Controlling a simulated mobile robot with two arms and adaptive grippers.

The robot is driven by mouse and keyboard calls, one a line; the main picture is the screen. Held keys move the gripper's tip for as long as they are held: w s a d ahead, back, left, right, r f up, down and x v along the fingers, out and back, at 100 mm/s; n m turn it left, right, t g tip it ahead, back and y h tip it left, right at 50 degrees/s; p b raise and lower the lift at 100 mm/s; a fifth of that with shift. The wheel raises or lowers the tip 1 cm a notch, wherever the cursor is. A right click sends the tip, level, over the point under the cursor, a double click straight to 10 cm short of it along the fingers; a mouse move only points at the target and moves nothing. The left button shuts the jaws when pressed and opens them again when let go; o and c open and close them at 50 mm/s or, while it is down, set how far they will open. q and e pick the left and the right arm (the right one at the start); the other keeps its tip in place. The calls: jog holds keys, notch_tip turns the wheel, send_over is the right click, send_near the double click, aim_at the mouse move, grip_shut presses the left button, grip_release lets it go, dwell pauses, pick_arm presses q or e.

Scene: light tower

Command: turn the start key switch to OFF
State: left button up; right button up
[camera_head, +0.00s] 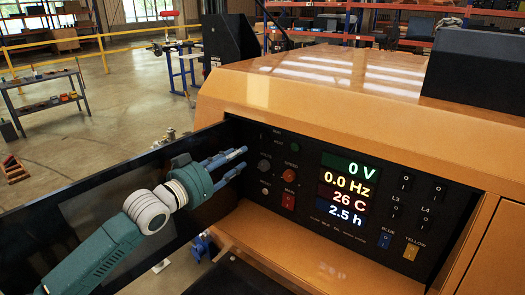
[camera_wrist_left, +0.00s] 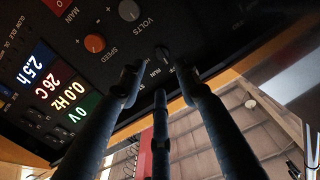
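The start key switch (camera_wrist_left: 164,53) is a small dark knob on the black control panel, beside RUN lettering in the left wrist view. Its exact angle is too dark to tell. My left gripper (camera_head: 240,163) is in front of the panel's left end in the head view. In the left wrist view its three fingers (camera_wrist_left: 160,80) point at the panel, spread apart with nothing between them. The key switch is just beyond the tips, apart from them as far as I can see. My right gripper is in neither view.
The orange speed knob (camera_head: 290,175), red main switch (camera_head: 288,201) and grey volts knob (camera_wrist_left: 129,10) are close to the key switch. Lit displays (camera_head: 345,190) are to the right. The black panel door (camera_head: 75,210) stands open at left, behind my left arm. An orange housing (camera_head: 310,85) overhangs the panel.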

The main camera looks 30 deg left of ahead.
aim_at(262, 139)
pick_arm(q)
jog(key=w, duration=0.3)
jog(key=w+p, duration=0.1)
jog(key=w, duration=0.1)
jog(key=w+d+r+p, duration=0.1)
jog(key=w, duration=0.2)
jog(key=shift+w+r, duration=0.1)
jog(key=shift+w, duration=1.1)
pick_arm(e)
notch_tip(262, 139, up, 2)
pick_arm(q)
grip_shut()
jog(key=shift+n+p, duration=0.5)
jog(key=shift+p, duration=0.1)
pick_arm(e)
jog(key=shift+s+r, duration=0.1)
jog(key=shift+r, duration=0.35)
